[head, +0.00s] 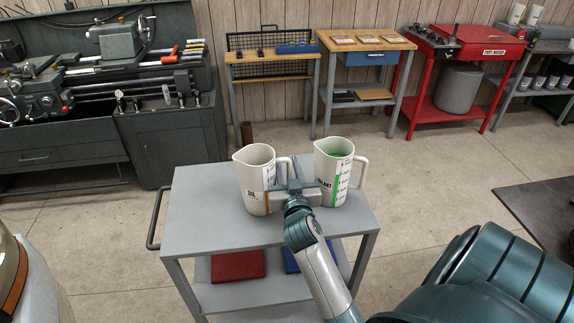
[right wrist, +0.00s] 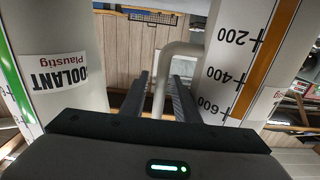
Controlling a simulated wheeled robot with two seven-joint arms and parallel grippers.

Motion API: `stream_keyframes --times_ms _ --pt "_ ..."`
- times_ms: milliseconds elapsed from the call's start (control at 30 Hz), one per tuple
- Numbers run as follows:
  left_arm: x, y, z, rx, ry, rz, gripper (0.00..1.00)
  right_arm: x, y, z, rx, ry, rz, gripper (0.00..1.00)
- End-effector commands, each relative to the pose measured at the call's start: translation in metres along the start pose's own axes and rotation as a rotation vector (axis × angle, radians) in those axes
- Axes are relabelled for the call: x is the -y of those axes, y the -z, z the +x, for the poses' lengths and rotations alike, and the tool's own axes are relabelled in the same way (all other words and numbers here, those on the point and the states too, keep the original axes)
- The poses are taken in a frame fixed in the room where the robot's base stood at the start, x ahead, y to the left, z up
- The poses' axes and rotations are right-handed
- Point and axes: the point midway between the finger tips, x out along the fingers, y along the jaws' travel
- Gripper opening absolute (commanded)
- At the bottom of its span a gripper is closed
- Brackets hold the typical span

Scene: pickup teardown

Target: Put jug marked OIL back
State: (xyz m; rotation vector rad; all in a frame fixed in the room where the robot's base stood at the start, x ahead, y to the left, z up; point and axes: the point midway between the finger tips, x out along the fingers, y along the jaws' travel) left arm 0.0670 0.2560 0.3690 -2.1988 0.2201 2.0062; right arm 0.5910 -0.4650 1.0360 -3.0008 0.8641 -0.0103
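The jug marked OIL (head: 256,178) is cream with an orange stripe and stands upright on the grey cart. The coolant jug (head: 334,172), with a green stripe, stands to its right. My right gripper (head: 292,187) is between the two jugs. In the right wrist view, the OIL jug's body (right wrist: 240,55) is on the right and the coolant jug (right wrist: 55,60) on the left. The OIL jug's handle (right wrist: 163,80) lies between my right fingers (right wrist: 160,98), with gaps visible beside it, so the gripper looks open around it. My left gripper is not in view.
The cart (head: 200,215) has a lower shelf with a red item (head: 238,265) and a blue one. Behind are a lathe (head: 110,90), wooden benches (head: 365,45) and a red parts washer (head: 470,45). A dark table (head: 545,210) is at right. Open floor surrounds the cart.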

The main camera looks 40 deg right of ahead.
Motion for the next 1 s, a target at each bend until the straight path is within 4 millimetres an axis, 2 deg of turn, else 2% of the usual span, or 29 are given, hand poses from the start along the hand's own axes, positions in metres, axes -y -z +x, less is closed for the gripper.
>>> stream_keyframes --times_ms 600,800,1000 --pt "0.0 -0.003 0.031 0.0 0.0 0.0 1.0 0.0 -0.003 -0.097 0.002 0.0 0.001 0.29" --pt "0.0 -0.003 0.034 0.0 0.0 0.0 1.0 0.0 -0.001 -0.111 0.001 0.0 0.001 0.29" --pt "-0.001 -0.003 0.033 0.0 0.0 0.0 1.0 0.0 0.0 -0.113 0.0 0.0 0.0 0.29"
